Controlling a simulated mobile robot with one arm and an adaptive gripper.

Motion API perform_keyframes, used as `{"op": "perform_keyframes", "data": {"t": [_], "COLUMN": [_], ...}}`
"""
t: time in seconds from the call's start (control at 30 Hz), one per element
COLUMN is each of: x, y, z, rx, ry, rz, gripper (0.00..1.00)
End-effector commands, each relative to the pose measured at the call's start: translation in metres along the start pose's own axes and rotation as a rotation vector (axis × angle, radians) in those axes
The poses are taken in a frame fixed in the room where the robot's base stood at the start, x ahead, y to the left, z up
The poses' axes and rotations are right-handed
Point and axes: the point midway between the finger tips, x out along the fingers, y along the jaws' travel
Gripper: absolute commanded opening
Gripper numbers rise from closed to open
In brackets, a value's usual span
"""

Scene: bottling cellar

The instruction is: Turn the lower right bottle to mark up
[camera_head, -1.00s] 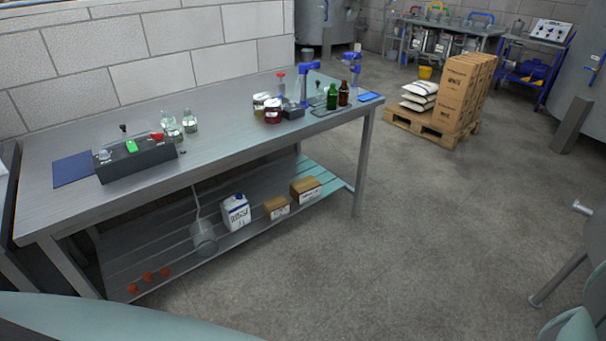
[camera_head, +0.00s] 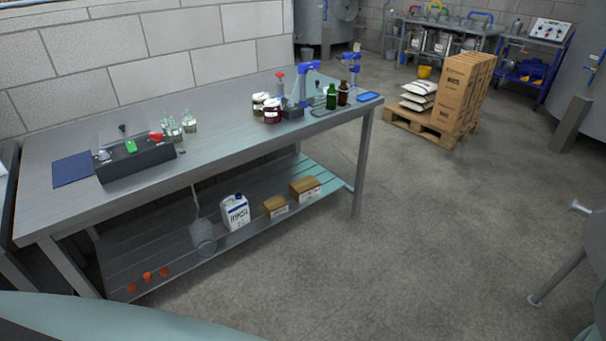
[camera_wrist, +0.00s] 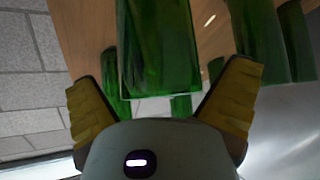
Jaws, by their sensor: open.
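In the wrist view a dark green bottle (camera_wrist: 162,45) fills the top middle, between the two yellow-brown fingers of my gripper (camera_wrist: 172,62). The gripper is open, with one finger on each side of this bottle and a gap showing on both sides. More green bottles show to the right (camera_wrist: 262,30) and a further green shape to the left (camera_wrist: 46,42). A brown wooden surface (camera_wrist: 88,28) lies behind them. No mark shows on any bottle, and I cannot tell which one is the lower right. The head view shows neither my gripper nor this wooden surface.
In the head view a steel bench (camera_head: 225,140) carries jars (camera_head: 271,110), clear bottles (camera_head: 189,122), a small green bottle (camera_head: 331,97) and a brown bottle (camera_head: 343,94). A pallet (camera_head: 420,128) with cartons (camera_head: 462,92) stands behind. The floor (camera_head: 430,230) in the middle is clear.

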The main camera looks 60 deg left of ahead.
Motion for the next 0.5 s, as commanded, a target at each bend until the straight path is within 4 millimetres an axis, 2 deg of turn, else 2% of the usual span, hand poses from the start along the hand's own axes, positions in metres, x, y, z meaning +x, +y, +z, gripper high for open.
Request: {"op": "perform_keyframes", "data": {"t": [0.17, 0.5], "x": [-0.0001, -0.0001], "y": [-0.002, -0.0015], "z": [-0.0013, -0.0012], "rx": [0.0, 0.0], "ry": [0.002, 0.002], "rz": [-0.004, -0.003], "gripper": [1.0, 0.67]}}
